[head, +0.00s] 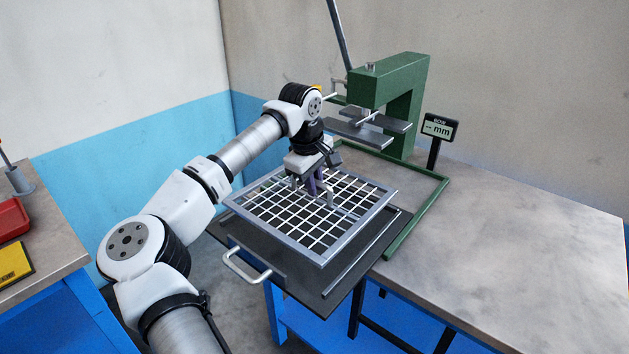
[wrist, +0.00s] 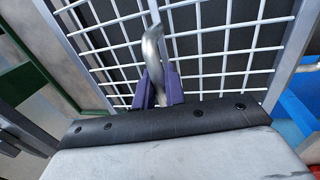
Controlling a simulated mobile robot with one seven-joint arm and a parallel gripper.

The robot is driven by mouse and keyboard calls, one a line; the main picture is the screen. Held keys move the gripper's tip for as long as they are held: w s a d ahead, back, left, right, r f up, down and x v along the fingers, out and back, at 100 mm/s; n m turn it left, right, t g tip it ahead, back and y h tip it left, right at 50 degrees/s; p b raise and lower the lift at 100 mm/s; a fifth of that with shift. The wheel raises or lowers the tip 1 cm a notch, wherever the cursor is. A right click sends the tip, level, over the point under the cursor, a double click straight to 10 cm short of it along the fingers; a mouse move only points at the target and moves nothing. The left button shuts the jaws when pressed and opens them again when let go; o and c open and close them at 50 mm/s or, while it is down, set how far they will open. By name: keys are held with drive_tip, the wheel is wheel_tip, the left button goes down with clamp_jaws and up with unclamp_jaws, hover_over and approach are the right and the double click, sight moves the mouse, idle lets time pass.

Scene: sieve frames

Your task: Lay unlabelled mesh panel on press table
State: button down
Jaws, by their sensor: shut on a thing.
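The mesh panel (head: 378,212) is a grey metal frame with a white grid, and no label shows on it. It lies roughly level over the dark plate (head: 318,288) at the front of the press table. I cannot tell whether it touches the plate or is held just above it. My gripper (head: 313,190) is over the panel's middle, its purple fingers shut on the panel's curved metal handle. In the wrist view the handle (wrist: 152,50) rises between the fingers (wrist: 160,92), with the grid (wrist: 225,45) behind.
A green press (head: 405,90) stands behind the panel, with a green rail (head: 420,220) right of the plate. A display (head: 440,128) reads "-- mm". A pull handle (head: 247,268) juts from the plate's front left. The grey bench top (head: 530,240) at right is clear.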

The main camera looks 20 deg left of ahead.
sight(315, 205)
drive_tip(key=shift+r, duration=0.15)
drive_tip(key=shift+f+b, duration=2.05)
drive_tip(key=shift+f, duration=1.3)
drive_tip(key=c, duration=1.4)
unclamp_jaws()
drive_tip(key=shift+o, duration=0.2)
drive_tip(key=shift+f, duration=0.1)
wheel_tip(315, 205, up, 14)
drive_tip(key=s+b, duration=0.1)
drive_tip(key=s, duration=0.1)
drive_tip(key=shift+s+a+f+b, duration=0.15)
drive_tip(key=shift+s+a+b, duration=0.15)
drive_tip(key=shift+a, duration=0.15)
drive_tip(key=shift+d, duration=0.1)
